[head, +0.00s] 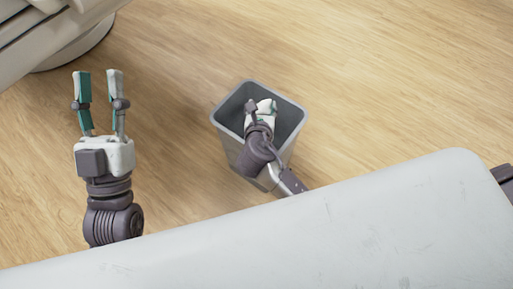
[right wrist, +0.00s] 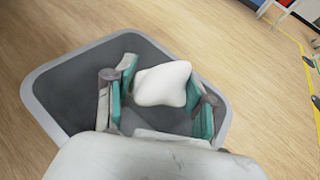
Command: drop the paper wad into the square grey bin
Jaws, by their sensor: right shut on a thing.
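The square grey bin (head: 288,121) stands on the floor, its open top facing up; its rim also shows in the right wrist view (right wrist: 42,78). The white, lumpy paper wad (right wrist: 163,84) sits between the teal-padded fingers of my right gripper (head: 262,107), which is shut on it. In both views this gripper and the wad appear over the bin's opening; how far they are above or below the rim is hard to tell. My left gripper (head: 98,88) is open and empty, left of the bin.
A pale, smooth surface (head: 330,240) fills the bottom of the head view. A light grey piece of equipment with a round base (head: 75,52) stands at top left. The wood floor (head: 400,90) right of the bin is clear. Yellow floor tape (right wrist: 298,40) shows at upper right.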

